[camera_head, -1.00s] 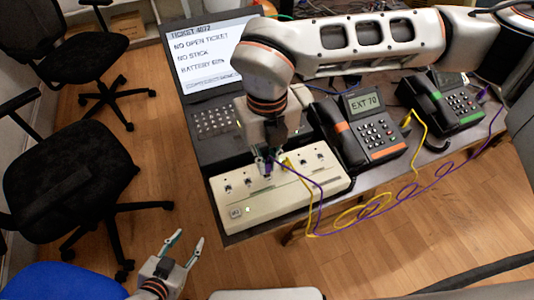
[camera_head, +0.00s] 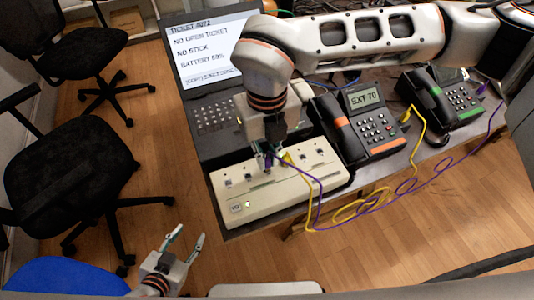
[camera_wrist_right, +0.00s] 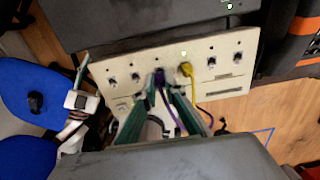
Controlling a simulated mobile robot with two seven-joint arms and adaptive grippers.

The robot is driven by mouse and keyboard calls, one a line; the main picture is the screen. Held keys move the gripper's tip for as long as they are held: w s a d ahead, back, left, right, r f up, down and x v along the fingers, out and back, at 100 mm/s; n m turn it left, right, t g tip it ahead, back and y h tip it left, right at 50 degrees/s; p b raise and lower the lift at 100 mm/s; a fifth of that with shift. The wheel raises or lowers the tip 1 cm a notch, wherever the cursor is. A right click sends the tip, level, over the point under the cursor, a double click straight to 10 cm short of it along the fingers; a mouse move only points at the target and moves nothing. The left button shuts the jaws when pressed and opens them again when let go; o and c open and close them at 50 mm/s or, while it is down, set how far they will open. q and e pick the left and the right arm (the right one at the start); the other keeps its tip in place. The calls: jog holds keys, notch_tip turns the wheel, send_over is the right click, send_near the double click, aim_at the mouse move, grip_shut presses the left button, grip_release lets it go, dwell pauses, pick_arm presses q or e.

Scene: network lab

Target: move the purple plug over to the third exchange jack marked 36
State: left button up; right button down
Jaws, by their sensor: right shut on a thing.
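The cream exchange box (camera_head: 285,193) lies on the desk's front part, with a row of several jacks; it also shows in the right wrist view (camera_wrist_right: 150,57). My right gripper (camera_head: 268,160) is over the row, shut on the purple plug (camera_wrist_right: 159,79). The plug is at the third jack from the left; I cannot tell whether it is seated. The fingers hide that jack, and no mark 36 is legible. A yellow plug (camera_wrist_right: 186,69) sits in the jack just right of it. My left gripper (camera_head: 187,243) is open and empty, away from the desk.
Two desk phones, one orange-trimmed (camera_head: 368,125) and one green-trimmed (camera_head: 452,98), stand right of the box. Yellow and purple cords (camera_head: 345,215) loop over the desk's front edge. A laptop (camera_head: 212,55) stands behind. Chairs are at left.

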jog(key=shift+f, duration=0.75)
dwell(1.3)
jog(key=c, duration=2)
grip_release()
notch_tip(320, 180, up, 12)
